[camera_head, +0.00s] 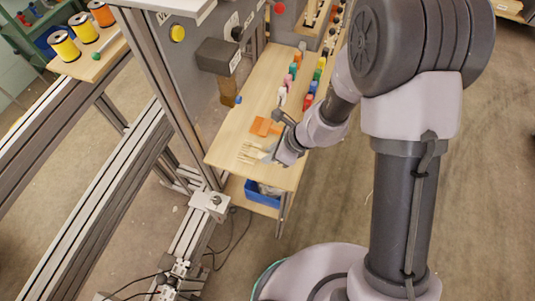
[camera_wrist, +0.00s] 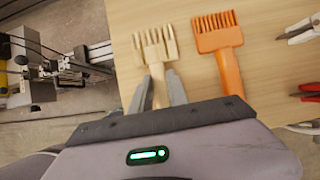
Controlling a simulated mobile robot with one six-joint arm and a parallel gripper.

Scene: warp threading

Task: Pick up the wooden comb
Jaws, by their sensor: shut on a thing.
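The wooden comb (camera_wrist: 157,46) is pale, with several prongs pointing away from my gripper in the wrist view. It is over the near end of the wooden table. My gripper (camera_wrist: 160,84) is shut on its handle, one finger on each side. In the head view the comb (camera_head: 249,152) shows at the table's near end, with my gripper (camera_head: 271,153) at its right. I cannot tell whether the comb touches the table. An orange comb (camera_wrist: 228,55) lies just right of it in the wrist view, apart from my fingers.
The wooden table (camera_head: 228,138) holds colourful bobbins (camera_head: 308,101) farther back and tools with red handles (camera_wrist: 306,92). A dark block on a frame (camera_head: 217,57) stands at the table's left. A blue bin (camera_head: 262,193) sits on the lower shelf. Floor at the right is open.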

